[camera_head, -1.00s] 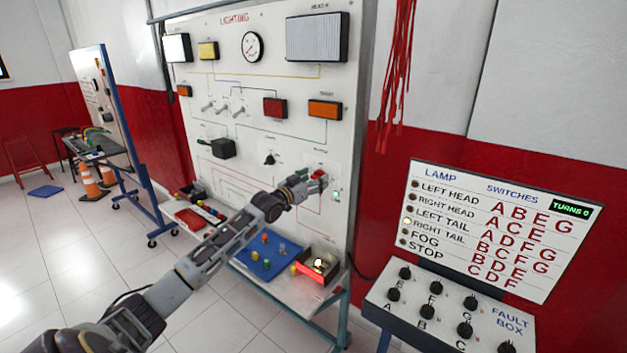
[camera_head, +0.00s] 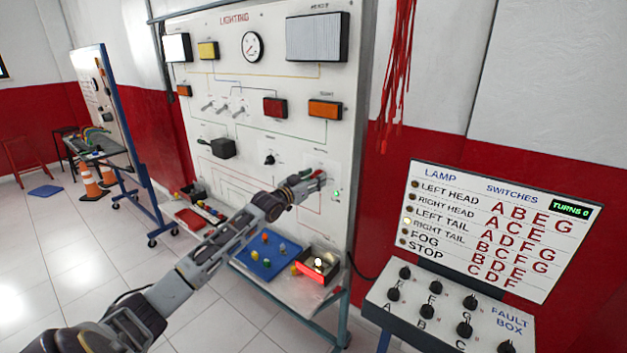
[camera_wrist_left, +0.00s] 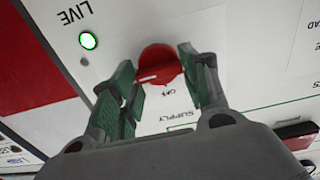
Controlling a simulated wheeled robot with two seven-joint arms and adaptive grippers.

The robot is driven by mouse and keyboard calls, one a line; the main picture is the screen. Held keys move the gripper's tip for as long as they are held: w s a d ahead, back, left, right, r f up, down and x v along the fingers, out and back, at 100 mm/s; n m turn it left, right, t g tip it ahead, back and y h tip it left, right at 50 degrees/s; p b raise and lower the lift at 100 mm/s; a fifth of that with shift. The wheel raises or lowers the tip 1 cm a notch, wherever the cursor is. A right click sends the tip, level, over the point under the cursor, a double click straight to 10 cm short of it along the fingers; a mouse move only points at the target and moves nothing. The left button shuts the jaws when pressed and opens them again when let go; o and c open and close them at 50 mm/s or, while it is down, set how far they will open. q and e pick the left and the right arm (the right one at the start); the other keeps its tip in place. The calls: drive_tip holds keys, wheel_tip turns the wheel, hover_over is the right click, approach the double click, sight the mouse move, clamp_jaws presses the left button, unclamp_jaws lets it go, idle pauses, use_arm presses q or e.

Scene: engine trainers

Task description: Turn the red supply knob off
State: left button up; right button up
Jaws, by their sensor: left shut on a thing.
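The red supply knob (camera_wrist_left: 158,60) is on the white panel above the printed word SUPPLY in the left wrist view, with a pale pointer line on its face. My left gripper (camera_wrist_left: 160,68) has its green-padded fingers on either side of the knob and is shut on it. In the head view the left gripper (camera_head: 308,183) reaches the lower right of the lighting panel (camera_head: 230,75), and only a bit of the red knob (camera_head: 321,175) shows past it. A green LIVE lamp (camera_wrist_left: 88,40) is lit near the knob. My right gripper is not in view.
Another trainer (camera_head: 95,95) stands at left.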

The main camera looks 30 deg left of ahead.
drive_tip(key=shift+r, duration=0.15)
use_arm(q)
drive_tip(key=n+p, duration=0.2)
drive_tip(key=n, duration=0.4)
drive_tip(key=n+p, duration=0.3)
drive_tip(key=n, duration=0.3)
drive_tip(key=n+p, duration=0.2)
drive_tip(key=n, duration=0.4)
drive_tip(key=shift+a+f, duration=0.25)
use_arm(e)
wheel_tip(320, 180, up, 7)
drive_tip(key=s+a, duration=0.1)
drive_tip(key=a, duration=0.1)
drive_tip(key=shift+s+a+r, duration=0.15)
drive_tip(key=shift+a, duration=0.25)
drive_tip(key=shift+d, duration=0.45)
